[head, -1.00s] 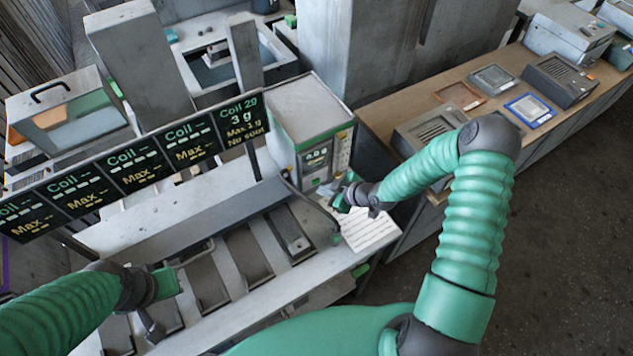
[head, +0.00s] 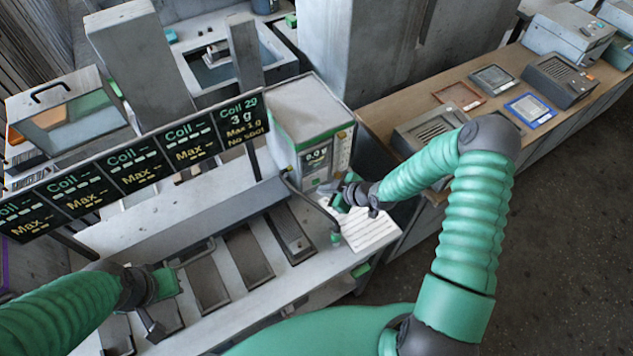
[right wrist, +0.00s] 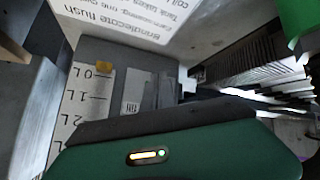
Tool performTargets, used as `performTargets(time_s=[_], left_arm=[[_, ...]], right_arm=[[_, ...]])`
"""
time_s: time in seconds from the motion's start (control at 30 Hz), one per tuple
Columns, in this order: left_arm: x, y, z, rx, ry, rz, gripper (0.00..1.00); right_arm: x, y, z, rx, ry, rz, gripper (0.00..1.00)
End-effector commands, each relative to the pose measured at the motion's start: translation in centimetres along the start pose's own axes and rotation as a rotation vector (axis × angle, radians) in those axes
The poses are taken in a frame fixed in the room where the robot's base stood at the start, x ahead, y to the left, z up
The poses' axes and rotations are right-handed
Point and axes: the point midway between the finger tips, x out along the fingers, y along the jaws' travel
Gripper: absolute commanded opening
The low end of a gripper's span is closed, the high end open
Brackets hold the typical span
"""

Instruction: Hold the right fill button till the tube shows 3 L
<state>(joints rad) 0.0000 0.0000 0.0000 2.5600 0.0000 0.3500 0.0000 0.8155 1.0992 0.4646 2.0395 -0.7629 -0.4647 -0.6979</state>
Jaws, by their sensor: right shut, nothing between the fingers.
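My right gripper (head: 338,196) is shut and empty, in front of a pale box (head: 308,112) with a green-edged front and a small lit display. The right wrist view shows a white scale (right wrist: 82,112) marked 0 L, 1 L and 2 L downward, with lower marks cut off. A yellow-orange marker (right wrist: 104,79) sits by 0 L. Beside the scale is a grey part with a small white label (right wrist: 131,106), apparently "fill". My green gripper body hides what lies below, so I cannot tell whether it touches a button. My left gripper (head: 160,292) hangs over the bench's left part.
A row of dark screens (head: 140,168) stands over the bench; one reads Coil 29, 3 g. Dark slots (head: 248,256) line the bench. A printed sheet (head: 370,232) lies below my right gripper. A wooden counter (head: 400,108) with devices stands at right.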

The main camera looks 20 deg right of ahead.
Motion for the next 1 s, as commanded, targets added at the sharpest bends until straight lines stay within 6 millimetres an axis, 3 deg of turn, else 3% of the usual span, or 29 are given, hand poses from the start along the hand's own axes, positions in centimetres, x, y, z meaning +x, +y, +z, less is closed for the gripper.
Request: performTargets(time_s=[1.0], left_arm=[[0.24, 0.00, 0.06, 0.000, 0.000, 0.000, 0.00]], right_arm=[[0.80, 0.61, -0.81, 0.000, 0.001, 0.000, 0.00]])
